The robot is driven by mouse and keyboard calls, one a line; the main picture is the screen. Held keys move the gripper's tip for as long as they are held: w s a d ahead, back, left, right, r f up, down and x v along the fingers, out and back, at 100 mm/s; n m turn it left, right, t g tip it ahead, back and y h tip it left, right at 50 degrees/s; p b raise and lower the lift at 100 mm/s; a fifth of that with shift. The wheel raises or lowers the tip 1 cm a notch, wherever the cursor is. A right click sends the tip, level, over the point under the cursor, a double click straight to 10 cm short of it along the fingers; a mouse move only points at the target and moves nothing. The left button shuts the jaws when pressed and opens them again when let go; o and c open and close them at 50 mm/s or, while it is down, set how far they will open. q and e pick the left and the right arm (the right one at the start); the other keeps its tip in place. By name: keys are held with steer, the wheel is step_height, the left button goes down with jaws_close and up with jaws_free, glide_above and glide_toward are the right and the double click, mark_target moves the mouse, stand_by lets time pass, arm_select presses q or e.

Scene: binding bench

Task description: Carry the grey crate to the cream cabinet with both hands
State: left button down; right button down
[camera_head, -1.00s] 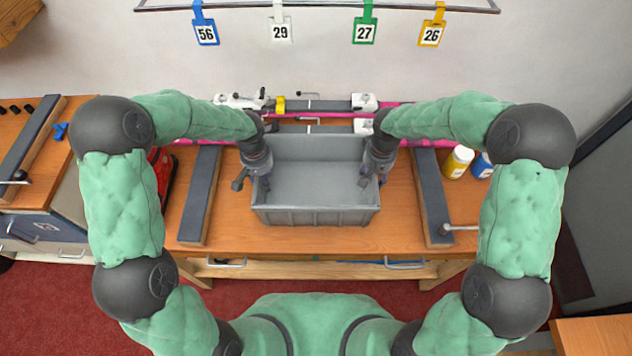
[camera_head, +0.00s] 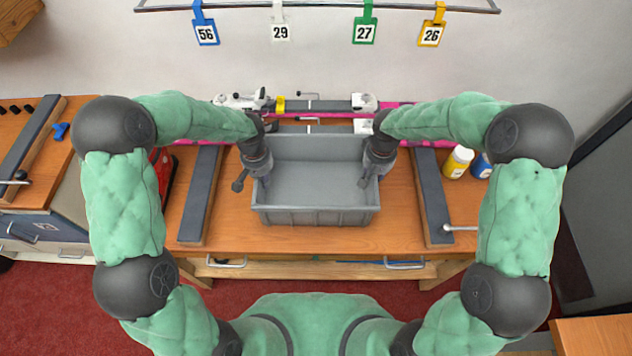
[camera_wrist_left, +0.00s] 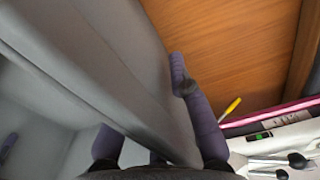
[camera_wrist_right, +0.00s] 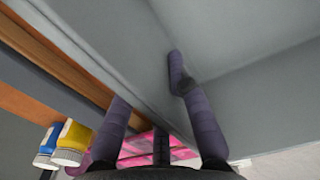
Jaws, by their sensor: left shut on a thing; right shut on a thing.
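The grey crate (camera_head: 316,216) is empty and upright at the middle of the wooden bench in the head view. My left gripper (camera_head: 254,182) is shut on its left wall, with one finger inside and one outside. The left wrist view shows that wall (camera_wrist_left: 110,60) between the fingers (camera_wrist_left: 150,110). My right gripper (camera_head: 372,178) is shut on the right wall, which runs between the fingers (camera_wrist_right: 155,95) in the right wrist view. I cannot tell whether the crate's base touches the bench. No cream cabinet is clearly in view.
Dark-topped bars lie on the bench left (camera_head: 201,195) and right (camera_head: 433,195) of the crate. A yellow bottle (camera_head: 457,162) and a blue bottle (camera_head: 482,166) stand at the right. A pink rail with white fittings (camera_head: 364,122) runs behind. Red carpet (camera_head: 60,300) lies in front.

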arm_select(q)
steer(key=shift+r, duration=0.2)
arm_select(e)
steer(key=shift+r, duration=0.15)
